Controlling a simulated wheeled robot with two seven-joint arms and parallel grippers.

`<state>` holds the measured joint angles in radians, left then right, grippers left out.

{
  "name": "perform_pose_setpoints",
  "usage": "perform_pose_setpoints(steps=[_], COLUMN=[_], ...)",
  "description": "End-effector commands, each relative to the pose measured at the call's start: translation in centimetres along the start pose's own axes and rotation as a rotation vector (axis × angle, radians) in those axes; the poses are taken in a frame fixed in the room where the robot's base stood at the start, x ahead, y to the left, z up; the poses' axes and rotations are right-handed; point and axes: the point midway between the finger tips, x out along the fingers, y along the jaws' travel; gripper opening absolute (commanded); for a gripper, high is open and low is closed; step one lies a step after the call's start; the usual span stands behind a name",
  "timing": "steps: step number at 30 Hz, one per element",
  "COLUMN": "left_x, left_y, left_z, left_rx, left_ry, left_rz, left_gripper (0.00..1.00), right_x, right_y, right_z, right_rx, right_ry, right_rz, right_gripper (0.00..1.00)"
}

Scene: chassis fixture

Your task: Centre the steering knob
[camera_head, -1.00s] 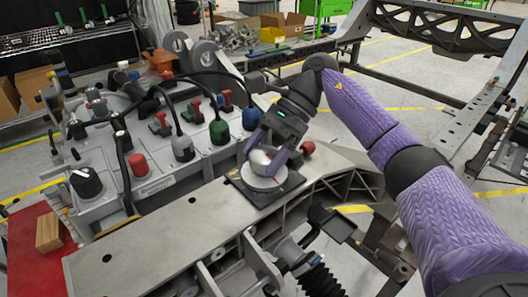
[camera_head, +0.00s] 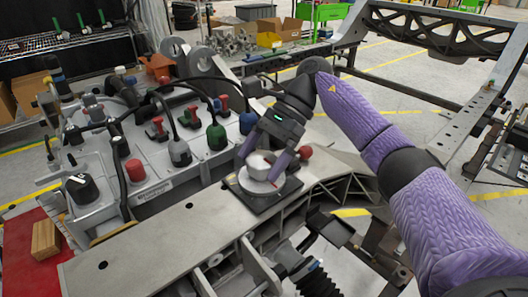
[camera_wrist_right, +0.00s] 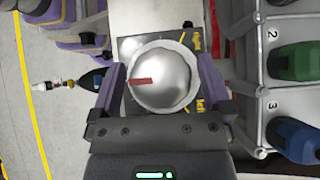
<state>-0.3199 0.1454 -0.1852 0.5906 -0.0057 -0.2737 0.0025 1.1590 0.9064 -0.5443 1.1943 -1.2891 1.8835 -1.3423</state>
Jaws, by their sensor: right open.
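The steering knob (camera_head: 259,167) is a shiny silver dome on a pale round base, on a dark square plate (camera_head: 262,202) atop the grey beam. In the right wrist view the knob (camera_wrist_right: 166,83) carries a red mark (camera_wrist_right: 141,81) running from near its middle toward the picture's left. Yellow lettering (camera_wrist_right: 200,104) shows on the plate beside it. My right gripper (camera_head: 264,167) is open, its two purple fingers on either side of the knob. In the wrist view the fingers lie close to its rim; I cannot tell whether they touch. My left gripper is not in view.
A red knob (camera_head: 305,152) stands just right of the plate. A grey console (camera_head: 150,185) with green (camera_head: 216,137) and blue (camera_head: 248,122) connectors and several red-handled switches lies to the left. A wooden block (camera_head: 46,240) rests on a red surface at the lower left.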

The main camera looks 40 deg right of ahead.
Motion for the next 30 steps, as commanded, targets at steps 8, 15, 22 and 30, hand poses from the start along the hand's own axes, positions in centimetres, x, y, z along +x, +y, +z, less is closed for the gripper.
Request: perform_pose_setpoints(steps=[8, 15, 22, 30], left_x=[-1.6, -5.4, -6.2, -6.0], left_y=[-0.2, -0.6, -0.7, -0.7], left_z=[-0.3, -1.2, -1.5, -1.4], left_rx=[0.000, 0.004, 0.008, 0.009], left_ry=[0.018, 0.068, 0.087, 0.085], left_rz=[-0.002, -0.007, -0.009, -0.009], left_gripper=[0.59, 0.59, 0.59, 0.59], right_x=[-5.2, -9.2, -10.0, -9.8], right_y=[0.0, -0.1, 0.0, 0.0], right_z=[0.5, 0.6, 0.1, 0.0], right_rx=[0.000, -0.001, 0.000, -0.001], right_ry=[-0.001, -0.006, 0.001, 0.001], right_rz=[-0.007, 0.004, -0.001, -0.001], right_gripper=[1.00, 1.00, 1.00, 1.00])
